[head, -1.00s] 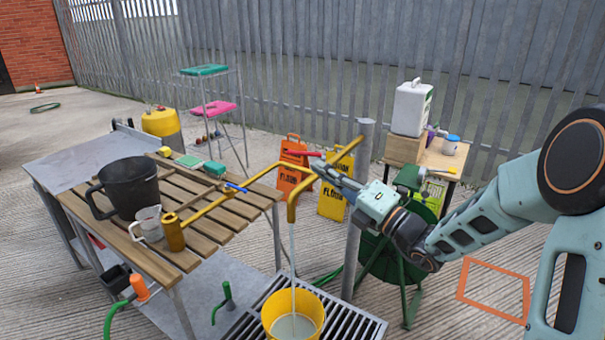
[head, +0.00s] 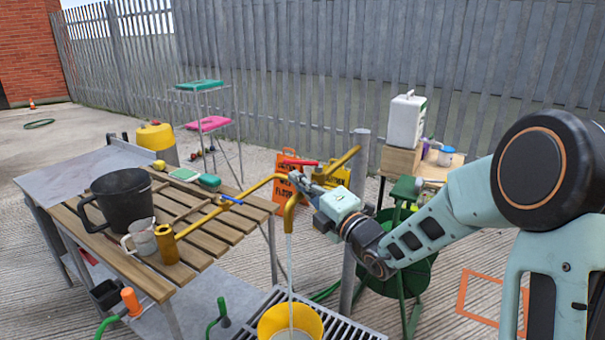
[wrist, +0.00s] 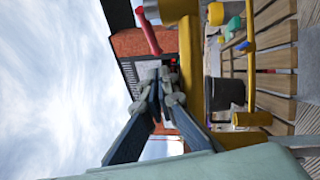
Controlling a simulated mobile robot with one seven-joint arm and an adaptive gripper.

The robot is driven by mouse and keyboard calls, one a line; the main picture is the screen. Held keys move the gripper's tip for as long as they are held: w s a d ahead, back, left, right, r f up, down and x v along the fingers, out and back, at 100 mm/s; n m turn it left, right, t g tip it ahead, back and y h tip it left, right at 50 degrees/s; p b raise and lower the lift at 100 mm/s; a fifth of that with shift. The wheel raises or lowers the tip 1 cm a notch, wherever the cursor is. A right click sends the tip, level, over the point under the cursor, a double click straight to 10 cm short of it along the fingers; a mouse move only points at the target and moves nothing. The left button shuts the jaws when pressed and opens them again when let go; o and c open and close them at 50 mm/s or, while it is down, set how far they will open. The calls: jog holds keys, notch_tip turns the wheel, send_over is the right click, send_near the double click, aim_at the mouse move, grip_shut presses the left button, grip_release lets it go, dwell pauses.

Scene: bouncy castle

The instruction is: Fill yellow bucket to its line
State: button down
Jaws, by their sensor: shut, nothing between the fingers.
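The yellow bucket (head: 290,322) stands on the drain grate at the bottom of the head view, cut off by the frame edge. A stream of water (head: 290,262) runs into it from the yellow spout (head: 291,212). Its fill line is not visible. The tap's red lever (head: 299,162) sits on the yellow pipe and also shows in the wrist view (wrist: 147,30).
A grey post (head: 350,270) and a green hose reel (head: 405,265) stand close to my arm. Orange floor signs stand behind the tap.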

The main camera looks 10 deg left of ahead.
aim_at(294, 163)
jog(key=shift+w+d+r, duration=0.1)
jog(key=shift+w+r, duration=0.1)
jog(key=shift+w, duration=0.7)
jog(key=shift+w+d+r, duration=0.1)
jog(key=shift+w+r, duration=0.05)
jog(key=shift+w, duration=0.7)
jog(key=shift+a, duration=0.1)
jog(key=shift+w+a+r+p, duration=0.25)
jog(key=shift+w+p, duration=0.1)
jog(key=shift+p, duration=0.55)
jog(key=shift+w+a+f+p, duration=0.25)
jog(key=shift+w+a+p, duration=0.1)
jog(key=shift+w+p, duration=0.15)
